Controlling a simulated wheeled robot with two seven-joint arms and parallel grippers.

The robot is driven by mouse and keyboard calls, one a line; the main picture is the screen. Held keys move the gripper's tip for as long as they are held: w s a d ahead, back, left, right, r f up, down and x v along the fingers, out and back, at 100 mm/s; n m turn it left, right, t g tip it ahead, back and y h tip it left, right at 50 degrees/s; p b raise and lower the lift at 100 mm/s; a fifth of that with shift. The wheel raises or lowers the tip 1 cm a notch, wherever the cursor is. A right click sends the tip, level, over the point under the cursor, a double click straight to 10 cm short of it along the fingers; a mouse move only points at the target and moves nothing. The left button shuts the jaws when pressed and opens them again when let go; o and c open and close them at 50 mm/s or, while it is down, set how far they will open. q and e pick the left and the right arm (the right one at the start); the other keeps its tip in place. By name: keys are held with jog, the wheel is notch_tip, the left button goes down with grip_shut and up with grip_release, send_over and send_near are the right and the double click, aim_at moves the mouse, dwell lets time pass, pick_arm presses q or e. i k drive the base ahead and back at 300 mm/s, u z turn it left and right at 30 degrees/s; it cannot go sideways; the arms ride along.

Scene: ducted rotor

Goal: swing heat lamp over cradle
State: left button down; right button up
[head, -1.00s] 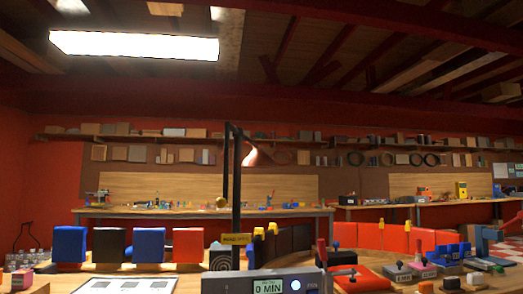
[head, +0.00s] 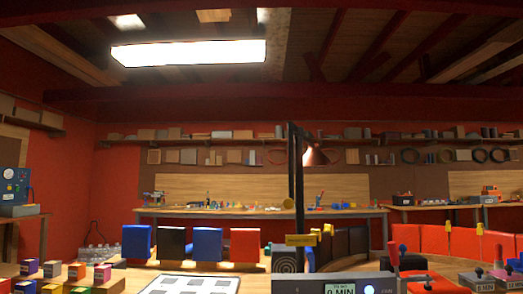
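The heat lamp stands on a black post (head: 296,200) right of the middle of the head view. Its copper-coloured cone shade (head: 316,156) hangs near the top, just right of the post, with a bright patch on its left side. A small yellow label plate (head: 300,240) is low on the post. I cannot make out the cradle with certainty. Neither of my grippers is in view.
Blue, black and red upright blocks (head: 207,244) stand left of the post. A white sheet with grey squares (head: 190,285) lies before them. A gauge unit (head: 14,190) is far left.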

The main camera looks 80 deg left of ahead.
aim_at(314, 158)
jog(key=u, duration=1.8)
